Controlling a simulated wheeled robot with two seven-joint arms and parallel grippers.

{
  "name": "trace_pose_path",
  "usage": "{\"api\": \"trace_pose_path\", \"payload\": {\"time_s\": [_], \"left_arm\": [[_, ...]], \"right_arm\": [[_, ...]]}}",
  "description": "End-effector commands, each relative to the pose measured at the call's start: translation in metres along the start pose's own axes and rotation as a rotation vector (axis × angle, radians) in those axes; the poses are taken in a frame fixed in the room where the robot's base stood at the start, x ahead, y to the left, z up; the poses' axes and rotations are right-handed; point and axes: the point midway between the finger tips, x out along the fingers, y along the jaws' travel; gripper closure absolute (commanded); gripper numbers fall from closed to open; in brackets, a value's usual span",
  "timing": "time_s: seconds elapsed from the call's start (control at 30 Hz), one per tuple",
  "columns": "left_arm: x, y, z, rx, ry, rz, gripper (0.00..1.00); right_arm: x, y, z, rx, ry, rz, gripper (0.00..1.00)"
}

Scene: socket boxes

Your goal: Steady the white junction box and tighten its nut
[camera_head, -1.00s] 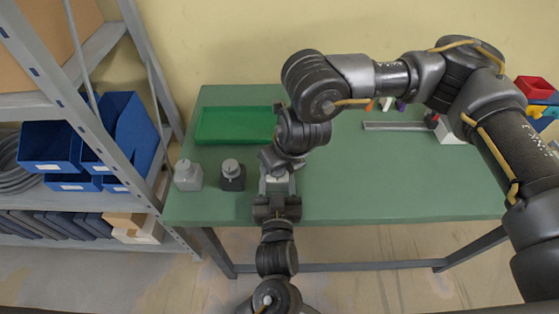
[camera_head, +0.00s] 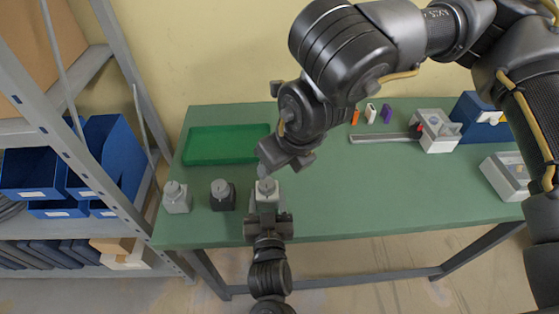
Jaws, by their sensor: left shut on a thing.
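The white junction box (camera_head: 267,202) stands near the front edge of the green table, with a grey round nut (camera_head: 267,184) on top. My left gripper (camera_head: 267,214) comes from the front and is shut on the box. My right gripper (camera_head: 264,170) points down from above, just behind and above the nut. Its fingers are small and partly hidden, so I cannot tell whether they are open or touch the nut.
A light grey box (camera_head: 177,200) and a dark box (camera_head: 222,197) stand to the left. A green tray (camera_head: 226,146) lies behind. At right are a grey bar (camera_head: 384,137), a white and grey box (camera_head: 436,134), a blue bin (camera_head: 478,118) and another white box (camera_head: 508,178). A shelf rack borders the left.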

Motion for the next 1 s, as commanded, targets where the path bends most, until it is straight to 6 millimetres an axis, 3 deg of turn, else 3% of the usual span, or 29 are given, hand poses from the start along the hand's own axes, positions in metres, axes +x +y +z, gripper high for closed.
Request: {"api": "trace_pose_path", "payload": {"time_s": [0.03, 0.23, 0.57, 1.0], "left_arm": [[0.0, 0.0, 0.0, 0.0, 0.0, 0.0, 0.46], [0.0, 0.0, 0.0, 0.0, 0.0, 0.0, 0.22], [-0.004, 0.0, 0.0, -0.001, 0.0, 0.0, 0.22], [-0.083, 0.0, 0.001, -0.002, -0.003, 0.0, 0.22]], "right_arm": [[0.0, 0.0, 0.0, 0.0, 0.0, 0.0, 0.43], [0.0, 0.0, 0.0, 0.0, 0.0, 0.0, 0.43], [0.001, 0.0, 0.0, 0.0, 0.0, 0.0, 0.43], [0.008, 0.0, -0.003, 0.0, 0.0, 0.0, 0.43]]}}
